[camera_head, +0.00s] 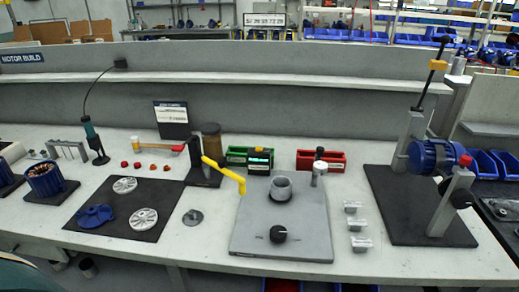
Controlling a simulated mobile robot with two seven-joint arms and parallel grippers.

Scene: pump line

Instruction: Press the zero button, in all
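No button marked zero can be read at this size. A small dark device with a lit greenish display (260,155) stands at the back of the bench, behind the grey plate; any buttons on it are too small to tell. The grey plate (310,235) carries a grey ring-shaped cup (281,188), a black round knob (279,233) at its front and a post with a dark top (319,170) at its back right. Neither of my grippers is in view.
A yellow lever (222,173) reaches over the plate's left side from a dark stand. Green (236,156) and red (334,160) bins stand behind. A black mat (130,215) with motor parts lies left; a tall blue-motor fixture (432,157) stands right.

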